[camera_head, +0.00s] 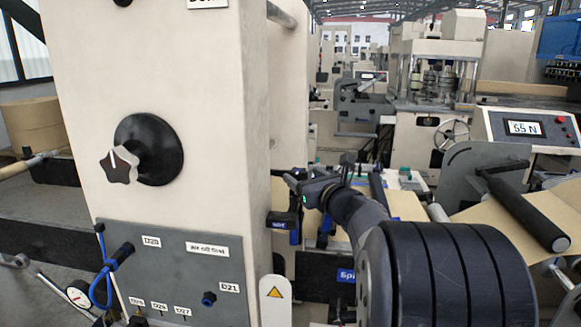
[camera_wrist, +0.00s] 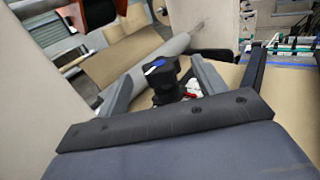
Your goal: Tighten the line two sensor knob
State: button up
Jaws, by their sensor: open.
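The fingers are apart, with a gap visible on each side of the knob. The lower part of the knob is partly hidden by the gripper body. In the head view my gripper (camera_head: 310,190) is beyond the cream cabinet's right edge, at the end of my arm. I cannot make out the knob clearly there. No label naming the knob as the line two sensor is readable.
A cream cabinet (camera_head: 165,60) with a star-shaped knob (camera_head: 118,164) and a grey labelled panel (camera_head: 175,262) fills the left of the head view. A display (camera_head: 524,128) reading about 55 N is at right. A roller (camera_wrist: 150,68) and brown paper (camera_wrist: 125,52) lie behind the knob.

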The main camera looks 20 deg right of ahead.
aim_at(293, 168)
jog(key=w+p, duration=0.1)
jog(key=w, duration=0.5)
jog(key=shift+w+a, duration=0.2)
jog(key=shift+c, duration=0.6)
jog(key=c, duration=0.9)
jog(key=shift+o, duration=0.2)
